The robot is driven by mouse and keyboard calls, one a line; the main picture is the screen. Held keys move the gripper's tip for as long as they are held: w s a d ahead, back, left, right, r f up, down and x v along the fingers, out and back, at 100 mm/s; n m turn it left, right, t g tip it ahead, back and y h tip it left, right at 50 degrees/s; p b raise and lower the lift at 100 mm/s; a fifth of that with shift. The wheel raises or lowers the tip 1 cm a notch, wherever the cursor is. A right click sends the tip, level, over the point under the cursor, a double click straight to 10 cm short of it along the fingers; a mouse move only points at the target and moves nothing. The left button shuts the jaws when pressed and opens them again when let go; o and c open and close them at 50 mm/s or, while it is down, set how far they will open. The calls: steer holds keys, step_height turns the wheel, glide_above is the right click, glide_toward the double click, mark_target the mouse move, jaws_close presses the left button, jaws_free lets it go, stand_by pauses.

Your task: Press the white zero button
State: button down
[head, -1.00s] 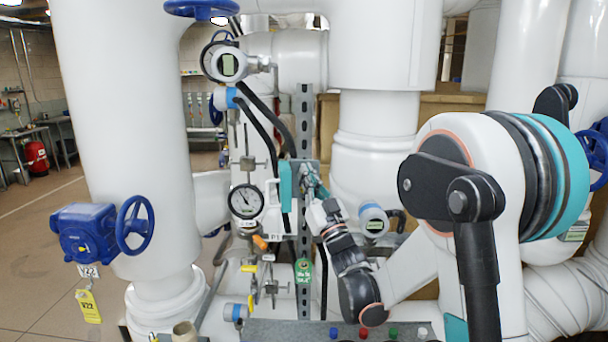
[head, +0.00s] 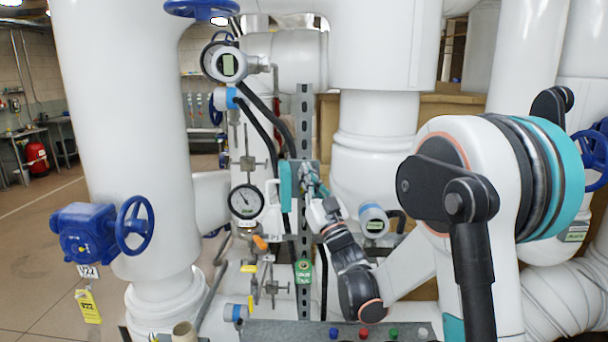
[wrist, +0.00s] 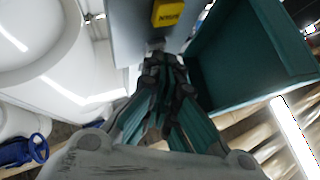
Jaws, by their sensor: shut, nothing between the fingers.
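In the head view a small grey box (head: 304,172) with a teal flap (head: 286,184) is on the upright metal strut. My gripper (head: 311,179) is at this box, its fingers pointing at its face. In the wrist view my gripper (wrist: 160,62) is shut and empty, its tips at the grey box face (wrist: 135,28), just below a yellow label (wrist: 169,12). The teal flap (wrist: 245,65) stands open to the right. The fingers hide the spot at their tips; I cannot make out a white zero button there, nor whether they touch.
A panel at the bottom of the head view carries blue, red, green and white knobs (head: 422,333), partly cut off. A dial gauge (head: 246,201) and thin valves stand left of the strut. Large white pipes (head: 110,130) crowd both sides.

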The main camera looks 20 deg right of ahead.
steer(key=shift+s, duration=0.1)
stand_by(0.4)
steer(key=shift+s+a, duration=0.25)
steer(key=shift+s, duration=0.45)
steer(key=s, duration=0.1)
steer(key=s+a, duration=0.1)
steer(key=s, duration=0.2)
steer(key=shift+s+a+b, duration=0.25)
steer(key=shift+s+b, duration=0.15)
stand_by(0.5)
